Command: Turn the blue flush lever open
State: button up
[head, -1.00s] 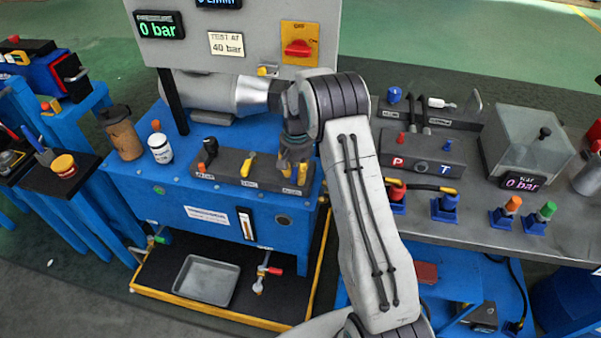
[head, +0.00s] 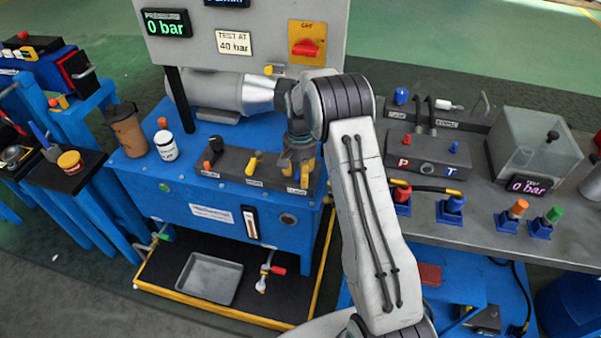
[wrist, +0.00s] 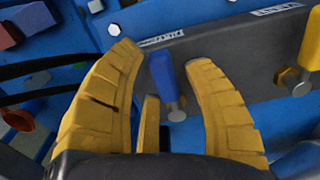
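The blue flush lever (wrist: 168,78) shows in the wrist view, on the front of a dark grey valve block (wrist: 235,55). A metal bolt sits at its lower end. My gripper (wrist: 164,58) has yellow fingers, spread apart, with the lever between the tips and a gap on the right side. Whether the left finger touches the lever I cannot tell.
A panel with a red switch (head: 306,47) rises behind. A brown cup (head: 127,130) and a white can (head: 165,145) stand at left. A tray (head: 209,277) lies below.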

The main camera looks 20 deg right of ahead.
jog(key=shift+o, duration=0.8)
jog(key=shift+r, duration=0.1)
jog(key=shift+r, duration=0.55)
notch_tip(320, 180, up, 11)
jog(key=shift+f, duration=0.1)
